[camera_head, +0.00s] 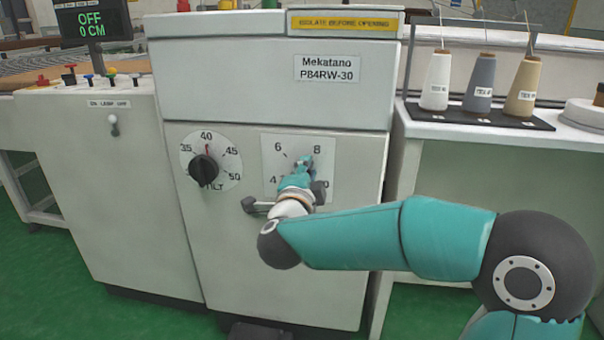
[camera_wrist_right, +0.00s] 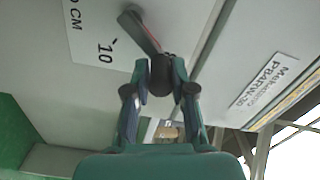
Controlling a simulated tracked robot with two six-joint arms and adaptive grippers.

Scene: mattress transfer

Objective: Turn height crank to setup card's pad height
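The height crank (camera_wrist_right: 141,33) shows in the right wrist view as a grey arm with a dark knob (camera_wrist_right: 160,77) at its end. It is mounted on a white number plate (camera_head: 270,168) on the machine's front, marked 4, 6, 8 and 10. My right gripper (camera_head: 304,162) is at this plate and hides most of the crank in the head view. In the right wrist view, its two fingertips (camera_wrist_right: 160,68) press on either side of the knob. My left gripper is not in view. I cannot make out a setup card.
A tilt dial (camera_head: 204,168) with a black knob is left of the plate, its red mark near 40. A display (camera_head: 92,23) reads OFF, 0 CM. A toggle switch (camera_head: 114,124) and small buttons are at left. Thread cones (camera_head: 480,83) stand on the right table (camera_head: 560,140).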

